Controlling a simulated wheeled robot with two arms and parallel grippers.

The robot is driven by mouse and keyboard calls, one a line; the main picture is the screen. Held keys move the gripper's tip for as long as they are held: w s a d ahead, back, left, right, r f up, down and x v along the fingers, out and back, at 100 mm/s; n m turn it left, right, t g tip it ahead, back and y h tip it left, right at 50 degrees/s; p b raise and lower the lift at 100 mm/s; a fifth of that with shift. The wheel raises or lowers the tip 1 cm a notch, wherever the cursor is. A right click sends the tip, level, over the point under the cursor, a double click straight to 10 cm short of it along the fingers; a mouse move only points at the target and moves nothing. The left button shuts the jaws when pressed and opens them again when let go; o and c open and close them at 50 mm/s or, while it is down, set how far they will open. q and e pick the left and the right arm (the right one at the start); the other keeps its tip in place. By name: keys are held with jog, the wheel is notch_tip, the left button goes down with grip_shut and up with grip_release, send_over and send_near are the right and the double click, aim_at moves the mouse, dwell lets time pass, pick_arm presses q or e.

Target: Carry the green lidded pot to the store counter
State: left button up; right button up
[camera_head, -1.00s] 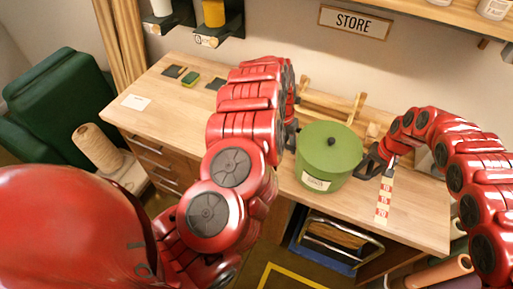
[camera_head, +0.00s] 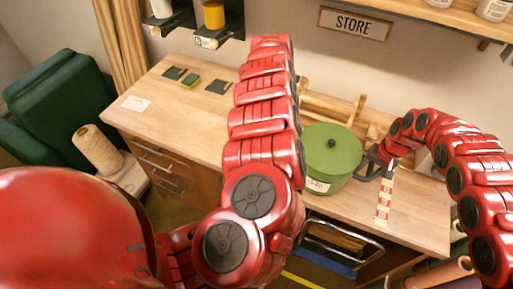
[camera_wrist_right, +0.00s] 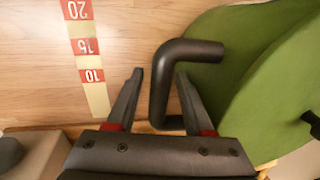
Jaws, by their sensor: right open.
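The green lidded pot (camera_head: 338,165) stands upright on the wooden counter (camera_head: 420,215) under the STORE sign (camera_head: 355,23). My left arm covers its left edge. Its dark knob and white label show. My right gripper (camera_head: 374,165) is at the pot's right side. In the right wrist view my right gripper (camera_wrist_right: 158,76) is open, with the bar of the pot's dark handle (camera_wrist_right: 190,48) between its spread fingers. The pot's green side (camera_wrist_right: 225,75) fills the right of that view. My left gripper is hidden behind my left arm.
A measuring strip (camera_head: 384,197) lies on the counter right of the pot. A wooden rack (camera_head: 350,115) stands behind it. Dark tiles (camera_head: 190,80) and a white card (camera_head: 136,103) lie on the left part. The counter between card and arm is clear.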

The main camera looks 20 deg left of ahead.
jog(key=shift+r, duration=0.2)
pick_arm(q)
jog(key=r, duration=0.3)
jog(key=shift+a+r, duration=0.2)
jog(key=shift+a, duration=0.15)
pick_arm(e)
notch_tip(320, 180, up, 11)
jog(key=d, duration=0.2)
jog(key=shift+r, duration=0.2)
jog(key=shift+s, duration=0.15)
